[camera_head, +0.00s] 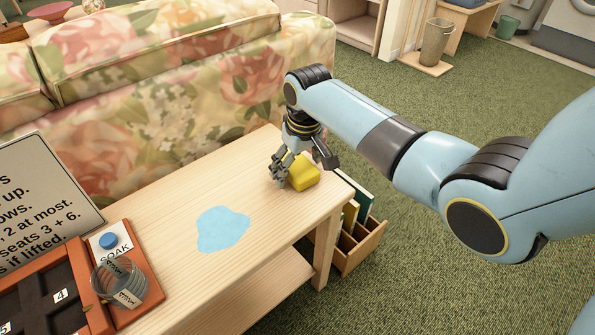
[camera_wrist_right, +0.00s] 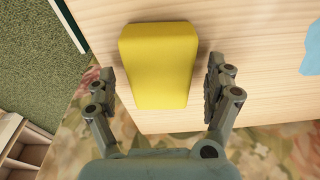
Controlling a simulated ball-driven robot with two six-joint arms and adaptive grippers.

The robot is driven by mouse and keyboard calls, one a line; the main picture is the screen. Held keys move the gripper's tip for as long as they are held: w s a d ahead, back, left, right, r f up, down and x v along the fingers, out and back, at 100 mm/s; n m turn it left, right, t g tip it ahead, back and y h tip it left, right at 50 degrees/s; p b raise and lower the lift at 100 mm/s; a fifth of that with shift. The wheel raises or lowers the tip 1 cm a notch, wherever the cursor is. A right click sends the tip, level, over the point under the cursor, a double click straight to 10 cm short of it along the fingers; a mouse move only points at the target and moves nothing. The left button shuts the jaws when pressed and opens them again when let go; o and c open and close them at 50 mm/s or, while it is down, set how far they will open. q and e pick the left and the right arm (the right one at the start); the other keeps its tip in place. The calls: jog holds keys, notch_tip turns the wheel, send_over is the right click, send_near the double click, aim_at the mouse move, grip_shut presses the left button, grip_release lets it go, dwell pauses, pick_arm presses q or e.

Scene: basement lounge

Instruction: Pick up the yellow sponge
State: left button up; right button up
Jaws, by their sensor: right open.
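The yellow sponge (camera_head: 304,173) lies on the wooden table near its far right end. In the right wrist view the sponge (camera_wrist_right: 159,65) sits between the two fingers, with a gap on each side. My right gripper (camera_head: 299,167) is over the sponge, and its fingers hide part of it in the head view. In the wrist view my right gripper (camera_wrist_right: 160,92) is open, with one finger on each side of the sponge and nothing held. My left gripper is not in view.
The table (camera_head: 180,275) also bears a light blue puddle-like patch (camera_head: 222,228), a clear jar (camera_head: 119,283), a blue button (camera_head: 109,240), a dark compartment tray (camera_head: 45,300) and a text sign (camera_head: 42,195). A floral sofa (camera_head: 180,90) stands behind. A wooden file box (camera_head: 360,243) is beside the table.

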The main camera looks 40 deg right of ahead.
aim_at(296, 162)
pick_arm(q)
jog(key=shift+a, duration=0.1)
pick_arm(e)
jog(key=c, duration=0.9)
jog(key=shift+c, duration=0.2)
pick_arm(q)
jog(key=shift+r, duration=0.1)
pick_arm(e)
jog(key=shift+r, duration=0.15)
notch_tip(296, 162, up, 4)
jog(key=shift+w+r+p, duration=0.1)
jog(key=shift+r+p, duration=0.05)
jog(key=shift+p, duration=0.9)
pick_arm(q)
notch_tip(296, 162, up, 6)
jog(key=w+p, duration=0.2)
jog(key=p, duration=0.2)
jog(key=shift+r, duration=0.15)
pick_arm(e)
jog(key=s+r, duration=0.6)
jog(key=s, duration=0.5)
jog(key=shift+s+d+r, duration=0.3)
jog(key=shift+s+d, duration=0.05)
jog(key=shift+s, duration=0.05)
